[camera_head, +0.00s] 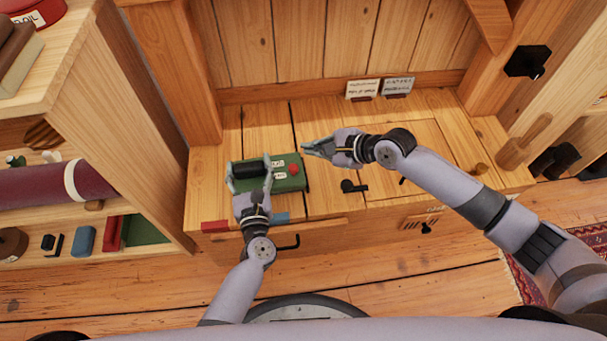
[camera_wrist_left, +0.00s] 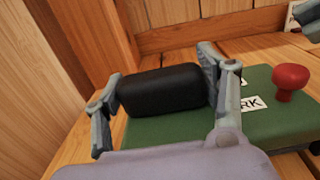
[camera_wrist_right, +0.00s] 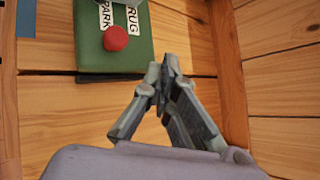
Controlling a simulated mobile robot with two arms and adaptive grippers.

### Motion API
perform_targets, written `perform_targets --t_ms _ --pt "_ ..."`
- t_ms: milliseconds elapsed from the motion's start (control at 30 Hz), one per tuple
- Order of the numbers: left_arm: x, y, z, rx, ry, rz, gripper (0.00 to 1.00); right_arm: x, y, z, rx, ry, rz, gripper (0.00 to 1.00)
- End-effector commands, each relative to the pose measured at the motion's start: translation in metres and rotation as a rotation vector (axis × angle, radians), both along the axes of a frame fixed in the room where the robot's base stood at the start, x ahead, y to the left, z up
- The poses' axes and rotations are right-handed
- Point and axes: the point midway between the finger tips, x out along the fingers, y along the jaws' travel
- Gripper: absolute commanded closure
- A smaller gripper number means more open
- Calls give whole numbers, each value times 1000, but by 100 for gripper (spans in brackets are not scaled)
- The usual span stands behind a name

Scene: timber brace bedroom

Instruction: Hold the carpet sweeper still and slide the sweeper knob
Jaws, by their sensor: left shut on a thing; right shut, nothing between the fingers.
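The carpet sweeper is a green box (camera_head: 286,183) lying on the wooden bench top, with a black padded block (camera_wrist_left: 162,88) on its left part. A red round knob (camera_head: 294,169) stands on its right part, beside two white labels; PARK (camera_wrist_right: 105,14) and RUG (camera_wrist_right: 132,19) are readable in the right wrist view. My left gripper (camera_head: 252,172) is shut on the black block, one finger at each end. My right gripper (camera_head: 307,150) is shut and empty, just right of the sweeper's far right corner and apart from the knob. The knob also shows in the left wrist view (camera_wrist_left: 290,79).
A black lever (camera_head: 353,187) and a wooden peg (camera_head: 478,168) are on the bench to the right. A shelf unit (camera_head: 110,100) stands close on the left.

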Motion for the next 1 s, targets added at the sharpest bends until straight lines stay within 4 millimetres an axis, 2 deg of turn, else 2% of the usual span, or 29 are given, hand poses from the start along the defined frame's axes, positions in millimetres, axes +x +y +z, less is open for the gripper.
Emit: perform_targets --t_ms 33,167,367,600,800,1000 --pt "0 0 0 1 1 1 82 -10 -5 -6 42 -36 -25 100" --pt "0 0 0 1 1 1 82 -38 -9 -8 180 -99 -93 100" --pt "0 0 0 1 0 0 82 -93 -9 -10 413 -32 -231 100" --pt "0 0 0 1 0 0 82 -146 -30 -7 622 48 -437 100" --pt "0 0 0 2 0 0 82 -169 -48 -4 703 76 -553 100" --pt "0 0 0 2 0 0 82 -174 -54 -2 725 81 -587 100"
